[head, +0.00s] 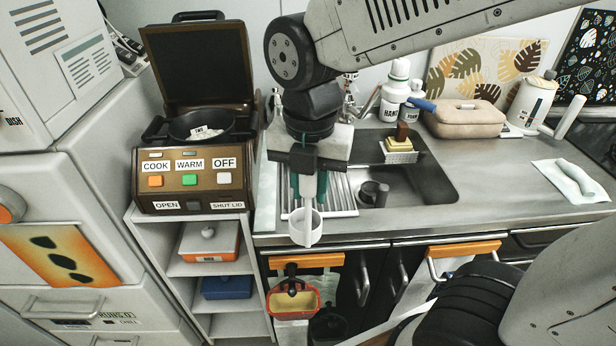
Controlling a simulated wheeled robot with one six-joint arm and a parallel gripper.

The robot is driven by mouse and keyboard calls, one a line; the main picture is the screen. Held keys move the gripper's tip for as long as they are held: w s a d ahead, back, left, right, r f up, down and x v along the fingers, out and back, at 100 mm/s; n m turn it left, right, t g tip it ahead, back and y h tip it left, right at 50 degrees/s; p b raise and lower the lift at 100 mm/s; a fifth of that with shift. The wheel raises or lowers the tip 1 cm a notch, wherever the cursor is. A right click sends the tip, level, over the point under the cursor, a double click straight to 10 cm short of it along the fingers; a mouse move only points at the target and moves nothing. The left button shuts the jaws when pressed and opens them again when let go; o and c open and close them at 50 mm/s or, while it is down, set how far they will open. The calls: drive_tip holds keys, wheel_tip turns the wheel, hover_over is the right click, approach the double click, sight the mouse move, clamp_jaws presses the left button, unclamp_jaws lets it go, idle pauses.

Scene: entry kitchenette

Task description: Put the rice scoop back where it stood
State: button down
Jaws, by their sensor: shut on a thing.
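My gripper (308,188) points down in front of the sink counter. It is shut on a small white cup-shaped scoop (303,226), which I take to be the rice scoop. The scoop hangs near the counter's front edge, above the orange bar on the cabinet front. The fingers hide its upper part, and I cannot tell whether it touches the counter edge. The rice cooker (190,182) stands to the left with its lid (196,68) up. A white labelled thing (207,131) shows in its dark pot.
A red container (279,307) with pale yellow contents is below the scoop. The sink (430,183) is behind right, with a sponge holder (402,156) at its back. A tan case (465,120) and white kettle (530,103) stand farther right. A white cloth (560,170) bears a pale long object.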

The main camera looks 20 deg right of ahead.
drive_tip(key=shift+w, duration=0.4)
drive_tip(key=shift+w, duration=0.15)
drive_tip(key=w+d+f, duration=0.2)
drive_tip(key=w+d, duration=0.2)
drive_tip(key=w, duration=0.2)
drive_tip(key=w+d+f, duration=0.2)
drive_tip(key=w+d, duration=0.2)
drive_tip(key=w, duration=0.3)
drive_tip(key=shift+d+f, duration=0.2)
drive_tip(key=shift+f, duration=0.05)
drive_tip(key=shift+w+f, duration=0.1)
drive_tip(key=shift+f, duration=0.1)
drive_tip(key=c, duration=1.2)
unclamp_jaws()
drive_tip(key=shift+f, duration=0.1)
